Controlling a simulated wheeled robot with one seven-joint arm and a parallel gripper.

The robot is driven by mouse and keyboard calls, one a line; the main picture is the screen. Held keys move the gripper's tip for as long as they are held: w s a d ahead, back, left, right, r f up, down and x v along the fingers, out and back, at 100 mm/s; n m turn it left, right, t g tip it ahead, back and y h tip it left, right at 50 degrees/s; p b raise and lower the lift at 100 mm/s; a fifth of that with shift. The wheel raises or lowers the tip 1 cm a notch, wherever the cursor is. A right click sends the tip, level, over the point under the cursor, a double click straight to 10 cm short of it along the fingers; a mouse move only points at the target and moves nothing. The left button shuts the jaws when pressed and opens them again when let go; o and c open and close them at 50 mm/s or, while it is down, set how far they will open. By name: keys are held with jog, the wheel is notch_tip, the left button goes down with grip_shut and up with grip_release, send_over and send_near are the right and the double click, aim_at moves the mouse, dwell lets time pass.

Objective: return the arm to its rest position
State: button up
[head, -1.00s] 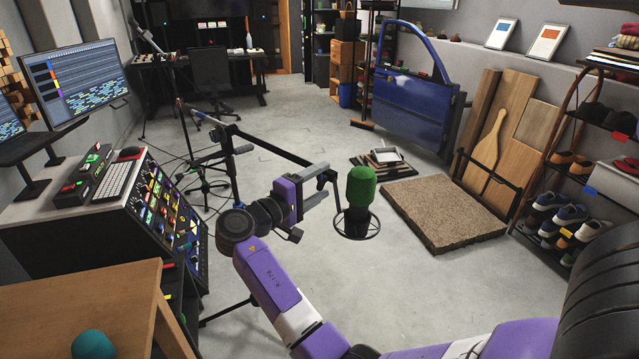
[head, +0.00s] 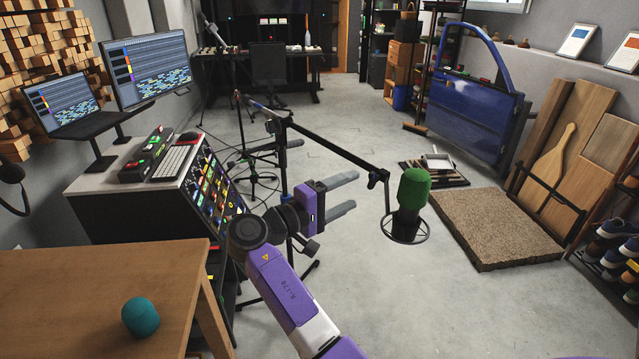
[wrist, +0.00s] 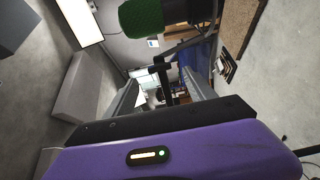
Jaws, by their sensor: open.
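My gripper (head: 348,194) is in the middle of the head view, at the end of my purple and grey arm. Its two grey fingers are apart and point right, with nothing between them. A green microphone (head: 413,190) on a black boom stand is just right of the fingertips in the picture. In the wrist view the green microphone (wrist: 141,16) is at the top, beyond the spread fingers (wrist: 160,88). Whether any finger touches the stand, I cannot tell.
A wooden table (head: 90,290) with a teal ball (head: 140,317) stands at lower left. A mixing console (head: 205,190) is behind it. A blue car door (head: 480,110) stands at the back right, near a brown mat (head: 495,230).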

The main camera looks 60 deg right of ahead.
jog(key=w+d+n+t, duration=0.1)
jog(key=w+n+t, duration=0.1)
jog(key=w+t, duration=0.45)
jog(key=w+a+f+n+t+y, duration=0.25)
jog(key=w+a+f+t, duration=0.2)
jog(key=t, duration=0.25)
jog(key=s+a+f+n+t+y, duration=0.15)
jog(key=a+f+t+y, duration=0.25)
jog(key=a, duration=0.4)
jog(key=s+a+f+n+t+y, duration=0.1)
jog(key=s+a+f+t+y, duration=0.2)
jog(key=a, duration=0.6)
jog(key=s+a+m+t+y, duration=0.1)
jog(key=s+a+t+y, duration=0.3)
jog(key=s+a, duration=0.8)
jog(key=s+a+m+g+y, duration=0.1)
jog(key=s, duration=0.9)
jog(key=s+a+m+g+y, duration=0.1)
jog(key=s+a+g+y, duration=0.1)
jog(key=s, duration=0.7)
jog(key=shift+s+a+r, duration=0.15)
jog(key=shift+s+r, duration=0.2)
jog(key=shift+r, duration=0.1)
jog(key=shift+g+y, duration=0.25)
